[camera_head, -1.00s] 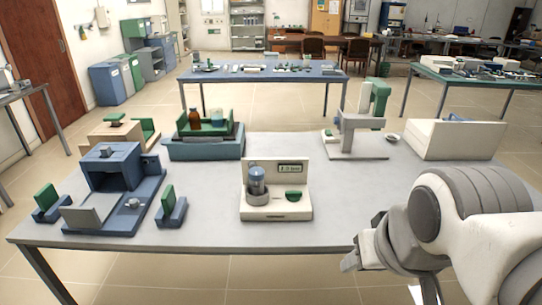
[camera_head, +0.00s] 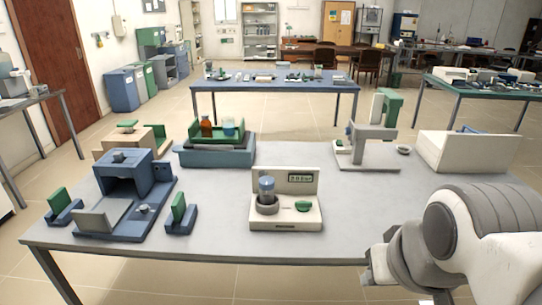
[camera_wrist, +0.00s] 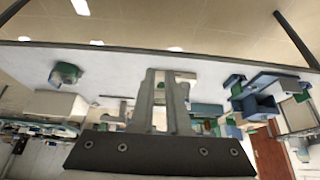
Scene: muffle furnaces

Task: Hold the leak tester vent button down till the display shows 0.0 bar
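The leak tester (camera_head: 286,218) is a cream unit standing upright on the grey table, near the middle of its front edge, in the head view. A blue-capped clear vessel (camera_head: 267,187) stands in its round holder. The green vent button (camera_head: 303,206) is on its base, to the right of the vessel. The small display (camera_head: 300,178) on the back panel is lit, but its digits are too small to read surely. My gripper (camera_head: 372,270) is at the table's front right, apart from the tester and the button. Its fingers (camera_wrist: 163,100) show in the wrist view with nothing clearly held; their opening is unclear.
A blue furnace (camera_head: 122,180) with green-faced blocks is at the left. A blue-green tray unit (camera_head: 218,157), a grey stand (camera_head: 373,150) and a white box (camera_head: 470,153) line the back. The grey tabletop (camera_head: 350,205) between tester and gripper is clear.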

